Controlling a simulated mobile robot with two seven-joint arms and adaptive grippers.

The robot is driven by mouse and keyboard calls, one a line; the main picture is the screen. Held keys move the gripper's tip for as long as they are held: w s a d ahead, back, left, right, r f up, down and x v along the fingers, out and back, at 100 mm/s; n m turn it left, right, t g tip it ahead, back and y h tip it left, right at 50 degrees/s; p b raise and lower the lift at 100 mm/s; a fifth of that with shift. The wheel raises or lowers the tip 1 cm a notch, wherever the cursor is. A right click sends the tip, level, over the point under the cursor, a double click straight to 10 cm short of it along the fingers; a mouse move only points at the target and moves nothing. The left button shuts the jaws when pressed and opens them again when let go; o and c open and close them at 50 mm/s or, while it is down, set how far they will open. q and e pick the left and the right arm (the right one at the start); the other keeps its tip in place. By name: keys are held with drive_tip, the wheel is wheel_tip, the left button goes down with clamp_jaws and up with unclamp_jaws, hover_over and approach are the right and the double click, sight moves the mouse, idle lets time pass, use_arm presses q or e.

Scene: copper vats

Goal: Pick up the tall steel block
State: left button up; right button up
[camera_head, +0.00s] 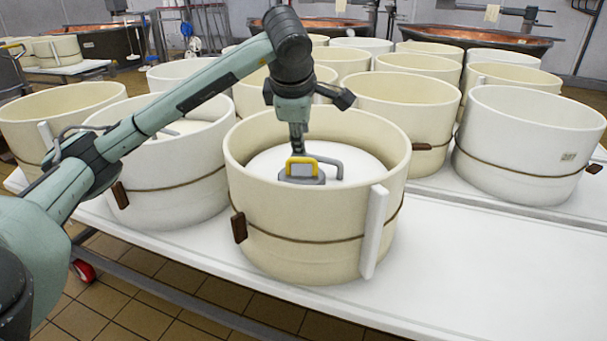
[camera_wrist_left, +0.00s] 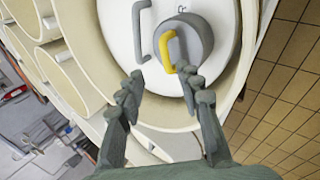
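A grey steel block (camera_head: 302,180) with a yellow handle (camera_head: 302,161) stands on the white lid (camera_head: 345,160) inside the front cream vat. The lid has its own grey handle beside the block. My left gripper (camera_head: 298,148) is over the vat, pointing down, close above the yellow handle. In the left wrist view the gripper (camera_wrist_left: 164,82) has its two fingers apart with nothing between them. The block (camera_wrist_left: 195,42) and its yellow handle (camera_wrist_left: 167,52) lie just beyond the fingertips there. My right gripper is not in view.
The front vat's wall (camera_head: 310,225) rises around the lid and block. More cream and white vats stand beside and behind it, including a white one (camera_head: 530,145) at right. The white table (camera_head: 480,270) is bare at front right. Copper vats (camera_head: 480,42) stand behind.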

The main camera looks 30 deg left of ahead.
sight(302, 160)
use_arm(q)
drive_tip(key=x, duration=0.4)
drive_tip(key=s+x, duration=0.1)
drive_tip(key=x, duration=0.1)
drive_tip(key=shift+w+f, duration=0.1)
drive_tip(key=shift+f, duration=0.3)
drive_tip(key=shift+w+f+p, duration=0.2)
drive_tip(key=shift+f+p, duration=0.05)
drive_tip(key=shift+p, duration=0.05)
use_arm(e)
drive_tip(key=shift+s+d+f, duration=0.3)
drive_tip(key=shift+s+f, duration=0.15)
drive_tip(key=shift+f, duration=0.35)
use_arm(q)
clamp_jaws()
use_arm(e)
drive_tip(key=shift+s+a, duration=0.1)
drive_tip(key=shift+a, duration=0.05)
use_arm(q)
drive_tip(key=shift+w+a+r, duration=0.1)
drive_tip(key=shift+w+r, duration=0.05)
drive_tip(key=shift+r, duration=0.05)
